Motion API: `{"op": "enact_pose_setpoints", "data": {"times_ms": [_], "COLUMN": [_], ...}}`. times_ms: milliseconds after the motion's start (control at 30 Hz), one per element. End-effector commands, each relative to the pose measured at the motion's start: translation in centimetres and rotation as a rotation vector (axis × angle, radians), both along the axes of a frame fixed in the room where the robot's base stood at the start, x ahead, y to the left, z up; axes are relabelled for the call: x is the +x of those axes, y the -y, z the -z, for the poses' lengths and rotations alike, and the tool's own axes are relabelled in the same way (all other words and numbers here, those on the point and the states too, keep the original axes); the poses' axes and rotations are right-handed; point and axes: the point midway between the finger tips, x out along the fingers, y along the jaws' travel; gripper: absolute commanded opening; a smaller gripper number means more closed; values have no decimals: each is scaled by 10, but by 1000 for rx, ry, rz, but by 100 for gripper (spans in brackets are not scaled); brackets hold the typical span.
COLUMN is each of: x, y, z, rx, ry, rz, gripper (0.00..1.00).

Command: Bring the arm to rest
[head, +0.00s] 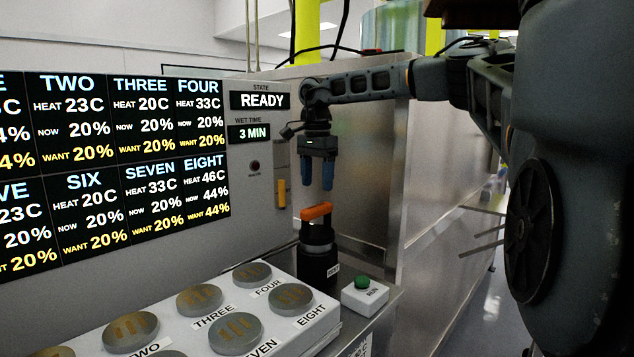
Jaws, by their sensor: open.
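My gripper (317,180) hangs from my outstretched arm (360,84), pointing down in front of the metal cabinet. Its two blue fingers are apart, with nothing between them. Below it, apart from the fingers, stands a black cylinder (318,262) with an orange handle (316,211) on top. The cylinder stands upright at the right end of the counter.
A white panel (262,312) with several numbered round knobs lies left of the cylinder. A white box with a green button (364,283) marked RUN sits to its right. Floor shows at right.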

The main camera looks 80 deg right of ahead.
Motion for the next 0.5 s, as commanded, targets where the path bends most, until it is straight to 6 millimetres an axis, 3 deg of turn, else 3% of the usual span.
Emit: {"op": "enact_pose_setpoints", "data": {"times_ms": [33,133,500], "x": [0,0,0], "y": [0,0,0], "z": [-12,-19,-20], "rx": [0,0,0], "ry": [0,0,0], "rz": [0,0,1], "gripper": [64,64,64]}}
